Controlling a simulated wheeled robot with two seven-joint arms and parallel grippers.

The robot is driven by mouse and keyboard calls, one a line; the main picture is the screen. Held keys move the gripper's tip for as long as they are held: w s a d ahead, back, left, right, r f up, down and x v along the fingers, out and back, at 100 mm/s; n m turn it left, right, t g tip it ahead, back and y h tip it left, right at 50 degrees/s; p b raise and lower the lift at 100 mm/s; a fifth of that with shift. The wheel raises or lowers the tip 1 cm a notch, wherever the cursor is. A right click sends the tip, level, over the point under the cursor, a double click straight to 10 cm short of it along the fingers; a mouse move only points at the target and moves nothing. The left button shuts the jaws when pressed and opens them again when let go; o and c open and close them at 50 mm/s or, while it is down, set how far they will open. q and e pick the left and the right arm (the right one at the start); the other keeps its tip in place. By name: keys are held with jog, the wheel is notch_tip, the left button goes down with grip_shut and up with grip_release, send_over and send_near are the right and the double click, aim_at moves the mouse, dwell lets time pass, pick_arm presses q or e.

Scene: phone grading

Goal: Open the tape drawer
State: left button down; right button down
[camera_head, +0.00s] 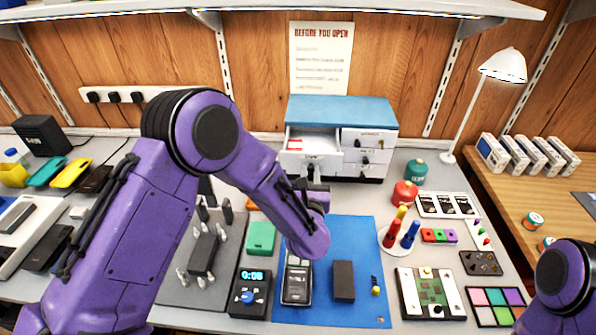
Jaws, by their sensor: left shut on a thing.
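A small white drawer cabinet with a blue top (342,110) stands at the back of the bench against the wood wall. Its upper left drawer (308,140) is pulled out, and a white and red item shows inside. The other drawers (366,140), with dark handles, look closed. My left gripper (310,177) is at the front of the pulled-out drawer, shut on its handle; my wrist and forearm hide most of the grip. The drawer's label is not readable. My right arm shows at the lower right corner, with its gripper out of view.
A blue mat (356,228) with a dark block (343,281) lies in front of the cabinet. A round stand with colored screwdrivers (393,238), a red jar (405,194) and a green jar (416,170) stand to the right. A white lamp (503,66) stands at the back right.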

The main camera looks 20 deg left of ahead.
pick_arm(q)
jog(key=shift+s+d, duration=0.1)
jog(key=shift+s, duration=0.1)
jog(key=c, duration=1.4)
grip_release()
jog(key=o, duration=0.4)
jog(key=shift+w, duration=0.1)
jog(key=b+v, duration=0.3)
jog(key=v, duration=0.7)
jog(key=shift+s, duration=0.25)
